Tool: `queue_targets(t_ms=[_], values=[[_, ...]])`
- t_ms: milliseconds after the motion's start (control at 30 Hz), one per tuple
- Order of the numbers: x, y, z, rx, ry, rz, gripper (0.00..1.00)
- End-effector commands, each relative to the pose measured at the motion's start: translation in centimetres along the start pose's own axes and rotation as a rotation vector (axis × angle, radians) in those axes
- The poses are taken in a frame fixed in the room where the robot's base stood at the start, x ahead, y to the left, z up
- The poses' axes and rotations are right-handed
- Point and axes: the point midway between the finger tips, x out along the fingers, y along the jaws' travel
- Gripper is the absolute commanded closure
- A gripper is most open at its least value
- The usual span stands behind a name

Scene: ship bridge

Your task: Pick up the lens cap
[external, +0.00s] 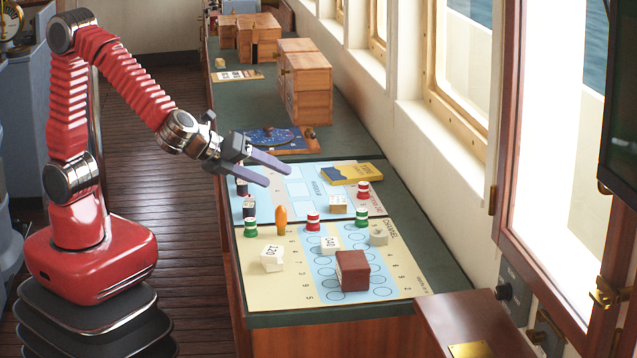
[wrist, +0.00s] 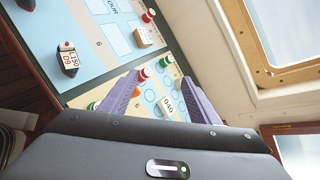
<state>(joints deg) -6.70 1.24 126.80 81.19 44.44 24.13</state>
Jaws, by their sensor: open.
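I cannot make out a lens cap for certain in either view. My gripper (external: 279,176) is open over the far part of the printed chart board (external: 408,281), with its grey-purple fingers apart. In the wrist view my gripper (wrist: 161,79) shows nothing held between the fingers. A small dark piece shows just below the gripper's left side in the external view, partly hidden. A dark piece (wrist: 27,4) is cut off at the top left edge of the wrist view; I cannot tell what it is.
A dark ship block (wrist: 68,62), buoy pieces (external: 313,221), white number blocks (external: 272,258), a tan block (external: 337,205), a brown box (external: 352,270) and a yellow box (external: 350,173) stand on the board. Windows line the right.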

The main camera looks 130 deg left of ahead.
Motion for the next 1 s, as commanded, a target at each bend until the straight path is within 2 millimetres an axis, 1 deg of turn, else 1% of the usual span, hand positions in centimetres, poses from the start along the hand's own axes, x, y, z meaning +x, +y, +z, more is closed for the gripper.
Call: queue_targets(t_ms=[33, 167, 300, 400, 533, 600, 700, 1000], values=[[1.1, -0.6, -0.5, 0.065, -0.010, -0.016, 0.44], [3.6, -2.2, -1.9, 0.248, -0.035, -0.071, 0.44], [6.3, -3.8, -3.8, 0.445, -0.054, -0.132, 0.44], [8.2, -4.7, -5.5, 0.586, -0.064, -0.175, 0.44], [10.1, -5.4, -7.6, 0.738, -0.071, -0.223, 0.44], [10.8, -5.7, -8.4, 0.792, -0.073, -0.242, 0.44], [11.2, -5.9, -8.9, 0.830, -0.075, -0.256, 0.44], [11.2, -5.9, -9.0, 0.836, -0.076, -0.259, 0.44]])
